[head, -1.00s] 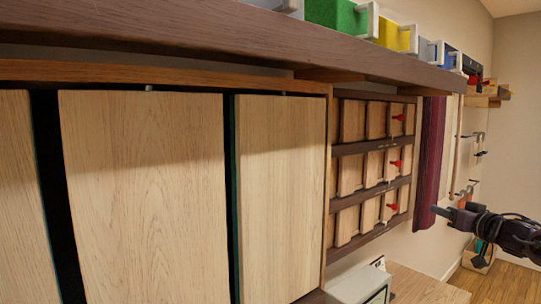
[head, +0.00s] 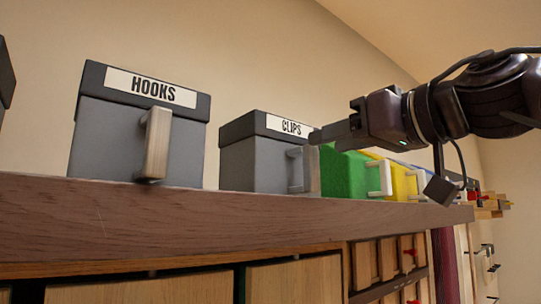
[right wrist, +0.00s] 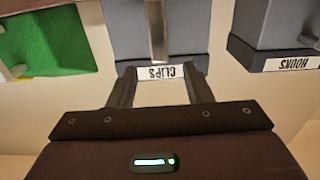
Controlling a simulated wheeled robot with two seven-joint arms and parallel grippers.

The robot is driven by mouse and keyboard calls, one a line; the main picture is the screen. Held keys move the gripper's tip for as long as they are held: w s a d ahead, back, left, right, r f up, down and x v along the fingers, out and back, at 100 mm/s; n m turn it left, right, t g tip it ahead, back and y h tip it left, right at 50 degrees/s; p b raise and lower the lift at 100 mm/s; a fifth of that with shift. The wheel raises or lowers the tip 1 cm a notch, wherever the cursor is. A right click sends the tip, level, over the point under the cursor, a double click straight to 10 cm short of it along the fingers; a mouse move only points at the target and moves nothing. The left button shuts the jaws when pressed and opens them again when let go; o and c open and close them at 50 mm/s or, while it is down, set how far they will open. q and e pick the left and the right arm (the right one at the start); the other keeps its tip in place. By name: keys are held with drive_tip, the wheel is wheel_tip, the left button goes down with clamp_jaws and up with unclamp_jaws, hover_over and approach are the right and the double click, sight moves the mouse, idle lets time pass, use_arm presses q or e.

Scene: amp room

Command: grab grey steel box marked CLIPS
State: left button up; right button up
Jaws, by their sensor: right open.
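The grey box marked CLIPS (head: 252,163) stands on the wooden shelf, with a dark lid, a white label and a pale upright handle (head: 311,170) on its front. My right gripper (head: 318,136) is in front of the box's right side, level with its label and near the top of the handle. In the right wrist view the box (right wrist: 180,40) appears upside down, and the two open fingers (right wrist: 160,82) point at its label and handle with nothing between them. I cannot tell whether a finger touches the box. My left gripper is not in view.
A grey box marked HOOKS (head: 137,133) stands to the left on the same shelf (head: 200,220). A green box (head: 343,172) and a yellow box (head: 401,184) stand close on the right. Wooden cabinet doors (head: 295,281) are below the shelf. The wall above is clear.

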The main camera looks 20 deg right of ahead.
sight(310, 148)
drive_tip(key=p+x, duration=0.1)
drive_tip(key=x, duration=0.1)
drive_tip(key=p+x, duration=0.2)
drive_tip(key=shift+w+a+r, duration=0.2)
drive_tip(key=shift+w, duration=0.1)
drive_tip(key=shift+w+a+f+p, duration=0.15)
drive_tip(key=shift+w+f+p, duration=0.05)
drive_tip(key=shift+w+p, duration=0.25)
drive_tip(key=shift+c, duration=0.8)
clamp_jaws()
drive_tip(key=shift+r, duration=0.1)
